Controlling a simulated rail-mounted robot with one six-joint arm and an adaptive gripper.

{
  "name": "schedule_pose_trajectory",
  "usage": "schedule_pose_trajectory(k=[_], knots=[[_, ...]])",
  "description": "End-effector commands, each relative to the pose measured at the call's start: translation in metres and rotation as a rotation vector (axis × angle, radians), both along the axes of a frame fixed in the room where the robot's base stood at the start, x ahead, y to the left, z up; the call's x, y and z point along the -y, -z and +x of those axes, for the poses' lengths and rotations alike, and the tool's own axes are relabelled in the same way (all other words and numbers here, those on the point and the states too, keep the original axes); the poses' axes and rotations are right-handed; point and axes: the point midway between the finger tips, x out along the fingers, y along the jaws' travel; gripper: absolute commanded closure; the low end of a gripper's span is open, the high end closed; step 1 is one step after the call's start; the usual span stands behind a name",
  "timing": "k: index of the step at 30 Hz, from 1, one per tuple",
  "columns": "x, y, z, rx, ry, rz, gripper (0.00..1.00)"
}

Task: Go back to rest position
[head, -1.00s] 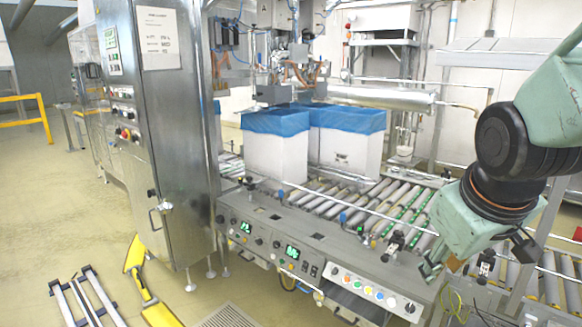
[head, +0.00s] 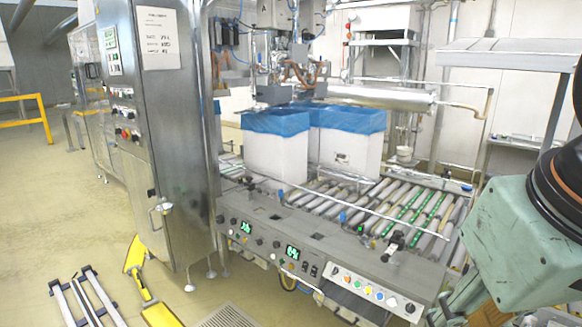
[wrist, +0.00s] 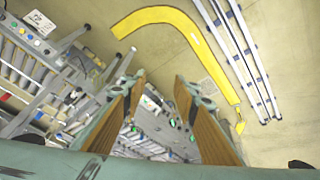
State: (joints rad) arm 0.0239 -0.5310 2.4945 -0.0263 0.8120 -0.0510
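My gripper (wrist: 160,115) shows in the wrist view with its two wooden-brown padded fingers spread apart and nothing between them. In the head view my arm fills the right edge, and the gripper (head: 447,312) shows only in part at the bottom, in front of the conveyor's right side. Two white boxes with blue liners, a left one (head: 275,158) and a right one (head: 347,150), stand upright on the roller conveyor (head: 330,200), apart from my gripper.
A steel control cabinet (head: 165,150) stands left of the conveyor. The button panel (head: 372,292) runs along the conveyor's front. A yellow bent piece (wrist: 190,45) and metal rails (wrist: 250,60) lie on the floor. The floor at left is open.

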Motion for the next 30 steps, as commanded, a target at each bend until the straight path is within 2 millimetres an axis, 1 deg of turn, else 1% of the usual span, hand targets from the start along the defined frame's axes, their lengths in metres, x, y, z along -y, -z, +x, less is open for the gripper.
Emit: schedule_pose_trajectory(k=[1, 3, 6, 9, 14, 30], knots=[[-0.003, -0.002, -0.008, -0.002, 0.004, 0.008, 0.73], [-0.006, -0.003, -0.018, -0.007, 0.014, 0.019, 0.73], [-0.01, -0.004, -0.029, -0.014, 0.024, 0.03, 0.73], [-0.012, -0.005, -0.036, -0.02, 0.03, 0.037, 0.73], [-0.013, -0.005, -0.039, -0.023, 0.034, 0.041, 0.73], [-0.013, -0.005, -0.039, -0.023, 0.034, 0.041, 0.73]])
